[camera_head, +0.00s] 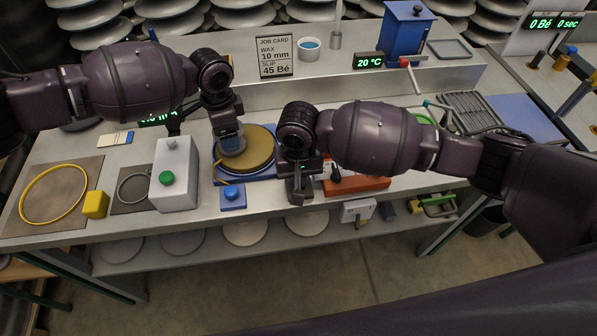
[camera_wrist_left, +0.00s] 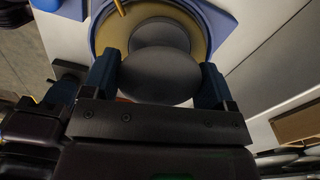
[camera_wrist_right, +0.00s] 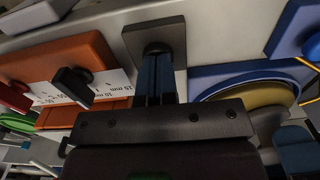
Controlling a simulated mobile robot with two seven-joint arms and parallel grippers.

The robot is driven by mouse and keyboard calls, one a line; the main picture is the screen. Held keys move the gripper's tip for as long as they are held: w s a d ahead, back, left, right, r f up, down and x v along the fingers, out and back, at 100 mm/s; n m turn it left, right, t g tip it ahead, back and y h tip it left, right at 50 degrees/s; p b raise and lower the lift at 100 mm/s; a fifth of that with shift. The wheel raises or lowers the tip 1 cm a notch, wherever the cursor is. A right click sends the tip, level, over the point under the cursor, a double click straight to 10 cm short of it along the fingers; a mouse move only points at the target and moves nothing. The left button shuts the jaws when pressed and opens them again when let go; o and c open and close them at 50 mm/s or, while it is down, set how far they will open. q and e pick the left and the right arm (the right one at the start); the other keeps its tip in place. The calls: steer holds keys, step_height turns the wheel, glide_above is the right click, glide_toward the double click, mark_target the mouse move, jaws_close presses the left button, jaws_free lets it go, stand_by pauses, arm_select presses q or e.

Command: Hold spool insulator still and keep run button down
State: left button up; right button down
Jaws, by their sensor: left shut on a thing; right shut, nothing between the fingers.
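The grey spool insulator (camera_wrist_left: 160,78) sits between the two blue fingers of my left gripper (camera_wrist_left: 158,72), which is shut on it. In the head view, the insulator (camera_head: 231,144) is over the gold round plate (camera_head: 262,150) on a blue base; I cannot tell whether it touches the plate. My right gripper (camera_wrist_right: 158,75) is shut and empty. Its fingertips point down at a dark round knob (camera_wrist_right: 157,47) on a grey square plate (camera_wrist_right: 130,38), seemingly touching it. No label shows whether this is the run button. The right wrist hides much of it in the head view (camera_head: 297,190).
A blue box with a button (camera_head: 232,197) stands left of my right gripper, and a white box with a green button (camera_head: 173,180) further left. An orange-red block (camera_head: 358,184) lies to the right. The job card (camera_head: 274,56) stands behind. The table's front edge is close.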

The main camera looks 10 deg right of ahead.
arm_select(q)
steer(key=shift+s+r, duration=0.1)
steer(key=shift+s, duration=0.1)
arm_select(e)
steer(key=shift+s+f, duration=0.3)
steer(key=shift+f, duration=0.35)
arm_select(q)
steer(key=shift+w, duration=0.1)
arm_select(e)
steer(key=shift+f, duration=0.3)
stand_by(0.6)
arm_select(q)
steer(key=shift+f, duration=0.2)
arm_select(e)
steer(key=shift+r, duration=0.6)
step_height(320, 180, up, 14)
steer(key=shift+w, duration=0.3)
steer(key=shift+r, duration=0.1)
